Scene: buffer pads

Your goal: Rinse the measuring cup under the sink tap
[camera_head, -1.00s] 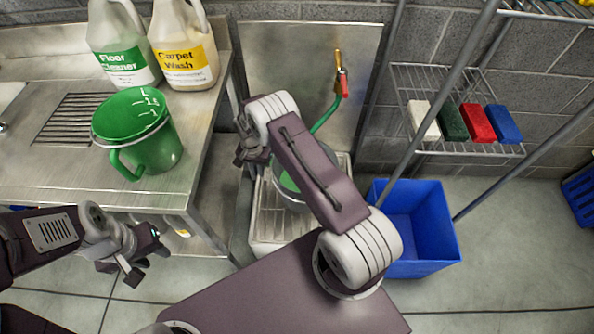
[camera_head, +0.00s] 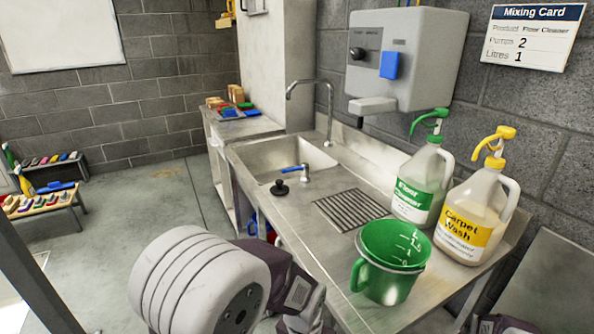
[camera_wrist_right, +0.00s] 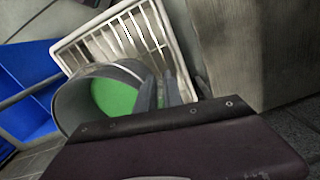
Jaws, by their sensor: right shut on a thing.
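The green measuring cup (camera_head: 378,280) stands upright on the steel counter in the head view, its handle toward the lower left. White marks show inside it; whether it holds liquid I cannot tell. The sink basin (camera_head: 270,158) is farther back to its left, with the curved tap (camera_head: 331,100) over it. My left forearm crosses the bottom of the head view; its fingers are out of frame.
The floor cleaner jug (camera_head: 418,185) and carpet wash jug (camera_head: 470,218) stand right of the cup. A white grate (camera_wrist_right: 135,40) is by the bucket.

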